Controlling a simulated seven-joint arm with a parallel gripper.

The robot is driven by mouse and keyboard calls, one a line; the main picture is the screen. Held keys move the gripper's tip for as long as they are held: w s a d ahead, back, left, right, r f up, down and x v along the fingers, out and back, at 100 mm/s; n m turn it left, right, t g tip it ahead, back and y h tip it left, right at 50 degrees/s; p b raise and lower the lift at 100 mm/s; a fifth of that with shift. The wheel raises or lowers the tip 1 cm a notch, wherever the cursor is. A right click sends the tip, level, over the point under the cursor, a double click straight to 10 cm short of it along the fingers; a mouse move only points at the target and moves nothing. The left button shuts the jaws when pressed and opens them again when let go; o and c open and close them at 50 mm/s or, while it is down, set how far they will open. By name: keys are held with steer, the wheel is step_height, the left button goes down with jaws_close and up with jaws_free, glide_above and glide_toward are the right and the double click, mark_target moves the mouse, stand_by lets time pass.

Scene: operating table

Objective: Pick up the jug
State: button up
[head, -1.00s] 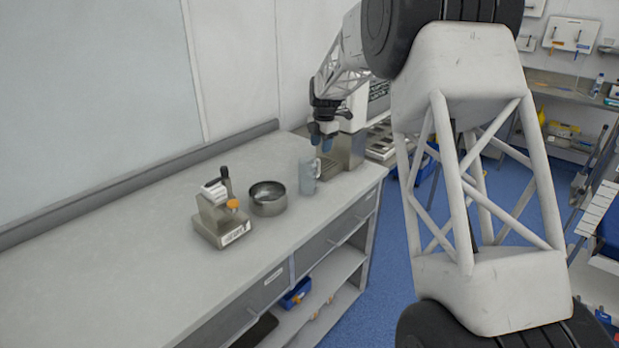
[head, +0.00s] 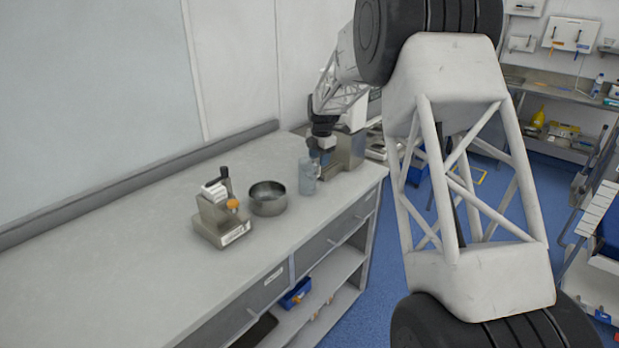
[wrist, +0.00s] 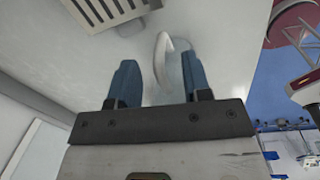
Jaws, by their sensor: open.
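The jug (head: 308,181) is a pale blue-grey vessel standing upright on the counter near its right end. My gripper (head: 320,155) is just above and behind it in the head view, pointing down. In the wrist view, my gripper (wrist: 159,62) has its two blue fingers spread apart. The jug's pale curved handle (wrist: 160,50) shows between them, with part of the translucent body beside the right finger. The fingers hide some of the jug. Whether they touch it I cannot tell.
A metal bowl (head: 268,201) and a small device with an orange knob (head: 221,219) stand left of the jug. A metal machine (head: 348,150) stands close behind and to its right. The counter (head: 120,265) is clear on the left.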

steer(key=shift+w+f, duration=0.1)
steer(key=shift+f, duration=0.8)
jaws_close()
